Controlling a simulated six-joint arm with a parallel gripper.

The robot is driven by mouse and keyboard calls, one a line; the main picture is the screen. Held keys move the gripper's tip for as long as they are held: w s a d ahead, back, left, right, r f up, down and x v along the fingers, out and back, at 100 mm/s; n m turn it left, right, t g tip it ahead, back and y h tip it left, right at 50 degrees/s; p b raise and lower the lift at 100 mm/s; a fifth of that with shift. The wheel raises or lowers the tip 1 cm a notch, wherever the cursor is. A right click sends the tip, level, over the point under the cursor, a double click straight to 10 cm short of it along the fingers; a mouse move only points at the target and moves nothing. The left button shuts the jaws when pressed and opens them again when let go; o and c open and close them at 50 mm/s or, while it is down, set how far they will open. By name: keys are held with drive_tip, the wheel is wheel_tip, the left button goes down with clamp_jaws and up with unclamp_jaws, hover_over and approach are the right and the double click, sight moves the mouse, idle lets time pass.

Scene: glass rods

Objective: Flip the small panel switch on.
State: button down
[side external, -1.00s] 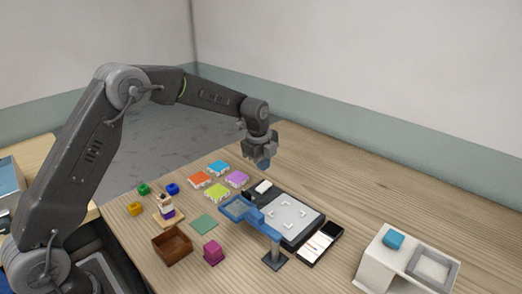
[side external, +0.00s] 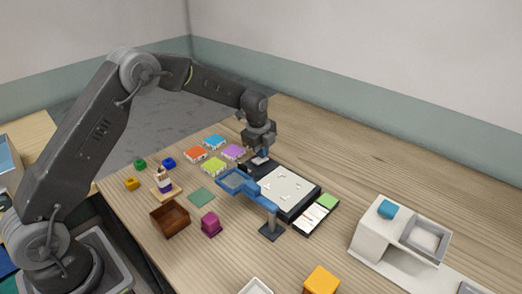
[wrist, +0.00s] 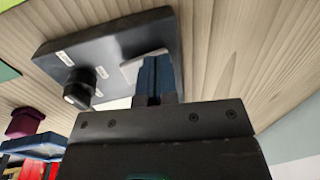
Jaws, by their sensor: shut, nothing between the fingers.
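A dark panel (side external: 254,171) lies on the table, joined to a pale work surface in the side view. In the wrist view the panel (wrist: 110,45) carries small white labels, a black knob (wrist: 79,89) and a white plate-like part (wrist: 130,68), perhaps the switch. My gripper (side external: 262,154) is shut and empty, pointing down at the white part on the panel's far end. Its blue fingers (wrist: 154,80) overlap that part in the wrist view. They hide some of it, so I cannot tell the switch's position or whether they touch it.
A blue magnifier-like stand (side external: 249,187) rises beside the pale surface (side external: 285,190). A black case (side external: 312,219) with white strips shows a green patch (side external: 328,202). Coloured tiles (side external: 213,166) lie left of the gripper. The table's back right is clear.

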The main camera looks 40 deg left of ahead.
sight(258, 160)
drive_tip(key=shift+s+f, duration=0.2)
drive_tip(key=shift+s, duration=0.05)
drive_tip(key=shift+s+r, duration=0.25)
drive_tip(key=shift+s, duration=0.4)
wheel_tip(258, 160, up, 14)
drive_tip(key=s, duration=0.2)
idle(0.5)
drive_tip(key=shift+w+d, duration=0.35)
drive_tip(key=shift+w, duration=0.3)
drive_tip(key=f, duration=0.4)
drive_tip(key=w+f, duration=0.1)
drive_tip(key=f, duration=0.4)
drive_tip(key=w+f, duration=0.1)
drive_tip(key=f, duration=0.4)
drive_tip(key=shift+w, duration=0.1)
